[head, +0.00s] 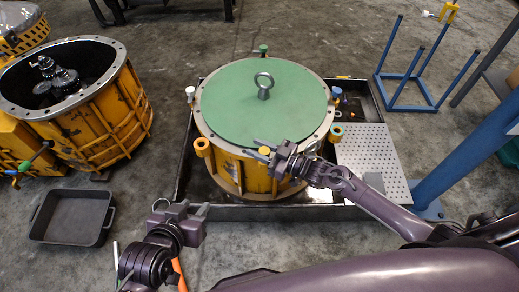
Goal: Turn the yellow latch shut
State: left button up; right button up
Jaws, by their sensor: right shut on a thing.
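A large yellow drum-shaped housing (258,178) stands in the middle of the head view, with a green round lid (235,110) and a metal lifting ring on top. The yellow latch (264,150) is a small yellow piece at the housing's front rim. My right gripper (261,149) reaches in from the right and is shut on the latch, whose exact angle is partly hidden by the fingers. My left gripper (182,207) hangs in front of the housing, low and to the left, with its fingers apart and nothing visible between them.
The housing stands in a dark tray (190,192) with a perforated metal plate (367,152) on the right. Yellow sockets (203,147) sit on the rim. An open yellow casing (110,125) with gears and a black bin (72,217) are at left. A blue stand (407,92) is at back right.

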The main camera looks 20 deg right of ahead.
pick_arm(q)
jog(key=shift+w+d+r+t+h, duration=0.2)
jog(key=shift+w+r+t, duration=0.45)
jog(key=shift+r, duration=0.3)
jog(key=shift+w+d+r+t+h, duration=0.1)
jog(key=shift+w+r+t+h, duration=0.1)
jog(key=shift+w+r+t, duration=0.45)
pick_arm(e)
jog(key=shift+n+g+y, duration=0.4)
pick_arm(q)
jog(key=shift+w+r, duration=0.1)
jog(key=shift+r, duration=0.2)
pick_arm(e)
jog(key=o, duration=1)
jog(key=shift+c, duration=0.2)
jog(key=shift+a, duration=0.1)
